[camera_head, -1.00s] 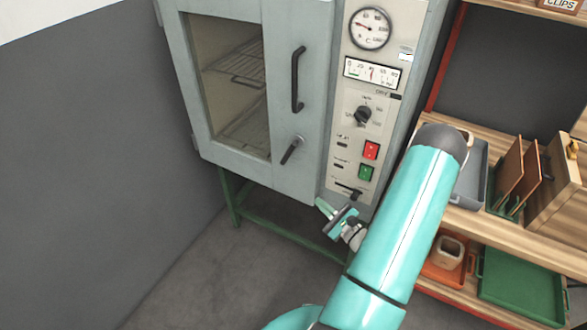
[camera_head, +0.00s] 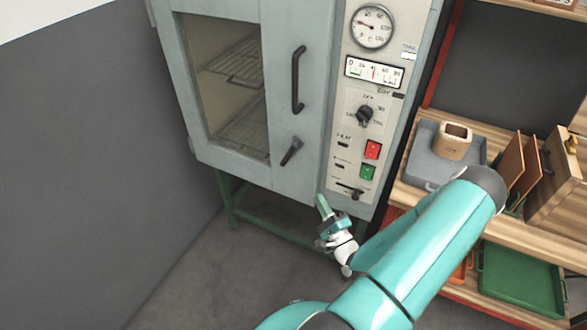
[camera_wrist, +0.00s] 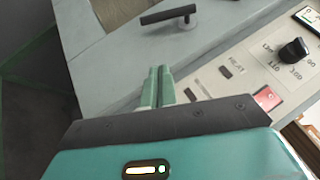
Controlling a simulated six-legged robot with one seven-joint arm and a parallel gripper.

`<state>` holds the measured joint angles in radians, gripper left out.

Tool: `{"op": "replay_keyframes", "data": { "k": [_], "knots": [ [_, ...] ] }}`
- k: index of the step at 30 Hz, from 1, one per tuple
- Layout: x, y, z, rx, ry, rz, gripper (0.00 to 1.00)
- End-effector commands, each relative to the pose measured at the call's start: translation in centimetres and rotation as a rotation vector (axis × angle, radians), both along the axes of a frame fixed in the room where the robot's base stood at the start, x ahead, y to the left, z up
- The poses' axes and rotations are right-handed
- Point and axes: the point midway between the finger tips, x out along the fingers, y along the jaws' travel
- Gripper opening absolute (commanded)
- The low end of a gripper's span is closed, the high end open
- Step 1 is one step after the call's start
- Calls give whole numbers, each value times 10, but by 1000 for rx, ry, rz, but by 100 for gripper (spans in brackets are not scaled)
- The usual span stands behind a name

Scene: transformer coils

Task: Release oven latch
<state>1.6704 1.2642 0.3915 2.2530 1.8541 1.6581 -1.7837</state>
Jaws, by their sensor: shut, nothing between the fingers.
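The grey oven (camera_head: 235,175) stands at the centre left with its glass door closed. The oven latch (camera_head: 291,151) is a short dark lever low on the door's right side, slanted in the head view. It also shows in the wrist view (camera_wrist: 168,15), above and apart from the fingertips. My gripper (camera_head: 322,202) is below the latch and a little to its right, near the oven's lower edge. In the wrist view my gripper (camera_wrist: 158,72) has its two green fingers together, with nothing between them.
The door handle (camera_head: 298,80) is above the latch. The control panel (camera_head: 362,120) with knob and red and green buttons lies right of the door. Open floor lies below the oven.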

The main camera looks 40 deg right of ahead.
Motion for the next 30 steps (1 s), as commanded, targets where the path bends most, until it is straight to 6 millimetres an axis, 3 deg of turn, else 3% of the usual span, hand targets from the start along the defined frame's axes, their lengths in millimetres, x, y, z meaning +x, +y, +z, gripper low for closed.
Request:
{"op": "replay_keyframes", "data": {
  "k": [10, 24, 30],
  "knots": [
    [14, -3, 5, 0, -2, 3, 0],
    [96, -27, 35, 1, -3, 3, 0],
    [118, -11, 46, 2, -1, 4, 0]
  ]
}}
